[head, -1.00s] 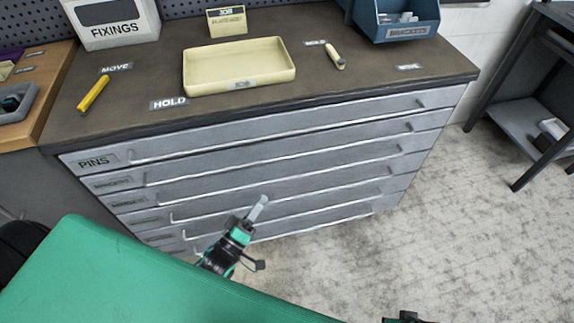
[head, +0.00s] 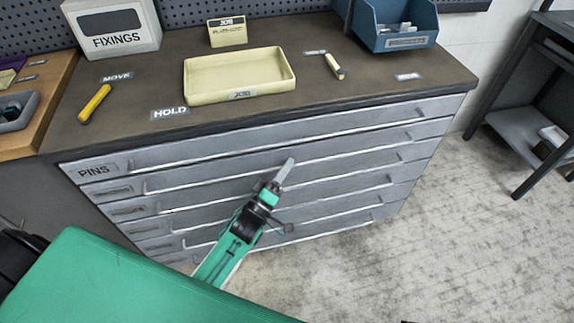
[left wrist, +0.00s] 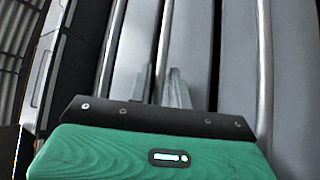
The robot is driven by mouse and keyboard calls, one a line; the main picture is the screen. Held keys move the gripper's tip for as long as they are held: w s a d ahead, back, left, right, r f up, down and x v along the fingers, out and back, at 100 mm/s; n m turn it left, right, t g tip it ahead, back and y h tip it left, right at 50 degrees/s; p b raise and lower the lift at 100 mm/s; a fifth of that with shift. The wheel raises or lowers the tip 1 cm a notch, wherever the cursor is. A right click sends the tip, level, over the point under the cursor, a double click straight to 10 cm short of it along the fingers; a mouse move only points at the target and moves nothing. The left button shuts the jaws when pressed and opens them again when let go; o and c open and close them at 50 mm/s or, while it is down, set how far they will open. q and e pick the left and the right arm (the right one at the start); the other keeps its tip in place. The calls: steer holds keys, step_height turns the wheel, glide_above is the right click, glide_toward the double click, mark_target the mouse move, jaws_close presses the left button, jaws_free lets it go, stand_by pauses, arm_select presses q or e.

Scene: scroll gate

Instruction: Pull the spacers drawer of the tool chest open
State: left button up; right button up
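The grey tool chest (head: 115,166) has several closed drawers, each with a long pull rail. The top drawer reads PINS (head: 94,170). The lower labels, such as the second drawer's label (head: 112,190), are too small to read, so I cannot tell which drawer is spacers. My left gripper (head: 287,166) is in front of the chest, its tips overlapping the second drawer's rail in the head view. In the left wrist view, its two fingers (left wrist: 160,88) are a little apart, facing the rails. Contact cannot be told. My right gripper is not clearly visible.
On the chest top are a cream tray (head: 240,95), a yellow marker (head: 95,103), a FIXINGS box (head: 112,27) and a blue bin (head: 398,30). A dark shelf table (head: 515,125) stands at right. The floor (head: 440,230) before the chest is clear.

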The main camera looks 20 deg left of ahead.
arm_select(q)
steer(key=shift+w+d+r, duration=0.1)
steer(key=shift+w+r, duration=0.05)
steer(key=shift+w, duration=0.15)
jaws_close()
